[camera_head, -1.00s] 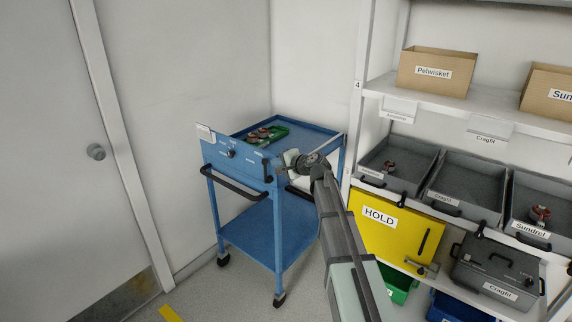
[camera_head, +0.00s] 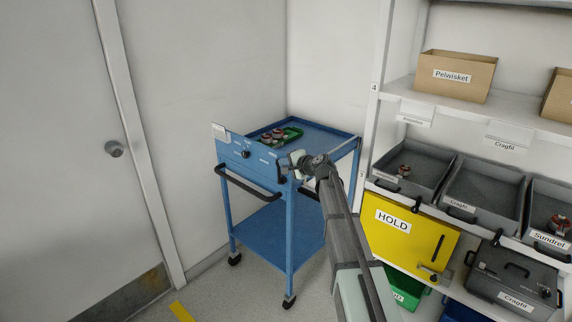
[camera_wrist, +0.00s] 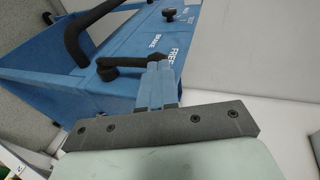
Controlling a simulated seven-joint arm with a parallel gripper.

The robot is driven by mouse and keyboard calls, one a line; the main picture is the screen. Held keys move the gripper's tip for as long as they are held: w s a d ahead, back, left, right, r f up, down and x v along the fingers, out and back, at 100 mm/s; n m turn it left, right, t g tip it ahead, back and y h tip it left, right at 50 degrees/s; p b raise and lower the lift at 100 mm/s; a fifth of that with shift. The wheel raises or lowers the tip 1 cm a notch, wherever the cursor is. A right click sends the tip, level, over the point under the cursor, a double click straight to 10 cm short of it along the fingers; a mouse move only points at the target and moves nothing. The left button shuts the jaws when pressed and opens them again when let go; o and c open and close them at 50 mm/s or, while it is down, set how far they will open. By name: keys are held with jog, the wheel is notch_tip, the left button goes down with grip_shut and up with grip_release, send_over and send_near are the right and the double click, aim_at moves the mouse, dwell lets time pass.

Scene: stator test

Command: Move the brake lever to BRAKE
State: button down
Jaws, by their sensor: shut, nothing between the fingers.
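The brake lever (camera_wrist: 125,62) is a black bar on the blue panel of the cart, seen in the wrist view. It lies sideways in the picture, its right end close to the FREE label (camera_wrist: 177,52). The BRAKE label (camera_wrist: 151,42) is just above the bar. My gripper (camera_wrist: 158,75) is shut and empty. Its fingertips overlap the lever's right part in the picture; I cannot tell whether they touch it. In the head view my gripper (camera_head: 288,166) is at the cart's near right corner and hides part of the panel there.
The blue cart (camera_head: 262,240) stands on wheels by the wall. A green tray (camera_head: 292,134) with reddish parts lies on its top. A black handle (camera_head: 245,188) juts from its front, and a dark knob (camera_wrist: 169,14) is on the panel. The shelf with bins (camera_head: 480,228) stands at right.

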aim_at(277, 160)
jog(key=shift+w+a+r, duration=0.2)
jog(key=shift+w+a, duration=0.6)
jog(key=shift+w+a+r, duration=0.15)
jog(key=shift+w+a, duration=0.6)
jog(key=shift+w+a+f+g+h, duration=0.15)
jog(key=shift+w+a+g+h, duration=0.65)
jog(key=shift+w+a+g, duration=0.25)
jog(key=shift+w+a+f+n+g+h, duration=0.15)
jog(key=shift+w+a+f+g+h, duration=0.1)
jog(key=shift+w+a+g+h, duration=0.2)
jog(key=shift+w+a+f+n+g+h, duration=0.2)
jog(key=shift+w+a+g+h, duration=0.15)
jog(key=shift+w+g+h, duration=0.15)
jog(key=shift+w+a+f+g+h, duration=0.6)
jog(key=shift+a+f+g+h, duration=0.05)
jog(key=shift+g, duration=0.15)
jog(key=shift+w+a+f+g+h, duration=0.2)
jog(key=shift+w+g+h, duration=0.1)
jog(key=shift+g+h, duration=0.1)
jog(key=shift+w+a+f+g+h, duration=0.2)
jog(key=shift+g+h, duration=0.3)
jog(key=shift+w+a+f+g+h, duration=0.15)
jog(key=shift+a+f+g+h, duration=0.15)
jog(key=shift+f, duration=0.4)
jog(key=shift+w+a+f+g+h, duration=0.1)
jog(key=shift+a+f+g+h, duration=0.1)
jog(key=shift+f+g+h, duration=0.35)
